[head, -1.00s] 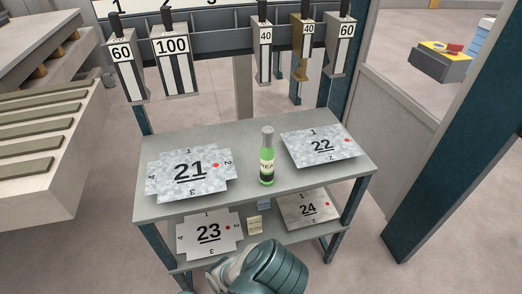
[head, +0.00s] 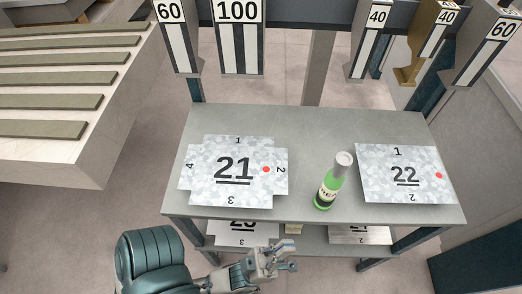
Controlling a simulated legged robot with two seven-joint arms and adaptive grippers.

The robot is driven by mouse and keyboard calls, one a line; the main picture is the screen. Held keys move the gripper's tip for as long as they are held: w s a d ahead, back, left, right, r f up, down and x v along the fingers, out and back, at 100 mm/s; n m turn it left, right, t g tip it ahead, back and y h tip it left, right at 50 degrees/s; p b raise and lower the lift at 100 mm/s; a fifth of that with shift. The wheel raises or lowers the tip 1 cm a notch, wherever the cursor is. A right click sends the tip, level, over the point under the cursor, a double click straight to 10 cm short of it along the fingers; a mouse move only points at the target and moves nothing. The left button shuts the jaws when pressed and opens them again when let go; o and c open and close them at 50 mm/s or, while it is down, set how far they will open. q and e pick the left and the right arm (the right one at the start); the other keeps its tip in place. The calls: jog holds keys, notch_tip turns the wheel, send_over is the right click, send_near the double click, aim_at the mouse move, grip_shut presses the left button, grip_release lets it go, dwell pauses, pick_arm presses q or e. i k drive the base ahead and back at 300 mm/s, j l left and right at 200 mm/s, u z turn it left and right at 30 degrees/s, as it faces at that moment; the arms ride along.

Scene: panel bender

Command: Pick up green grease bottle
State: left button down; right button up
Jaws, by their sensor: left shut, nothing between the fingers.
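The green grease bottle (head: 330,183) stands upright on the top shelf of the grey table, between plate 21 (head: 215,170) and plate 22 (head: 405,175). It has a grey cap and a pale label with dark letters. My left gripper (head: 284,255) is low in the picture, in front of the table's front edge, below and left of the bottle and apart from it. It is shut and empty. My right gripper is not in view.
Lower-shelf plates (head: 240,234) are partly hidden under the top shelf (head: 310,125). Several hanging bender tools, including one marked 100 (head: 238,40), line the rack behind. A slatted machine table (head: 60,110) stands at the left. The shelf behind the bottle is clear.

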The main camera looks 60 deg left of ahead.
aim_at(334, 178)
jog(key=u, duration=0.85)
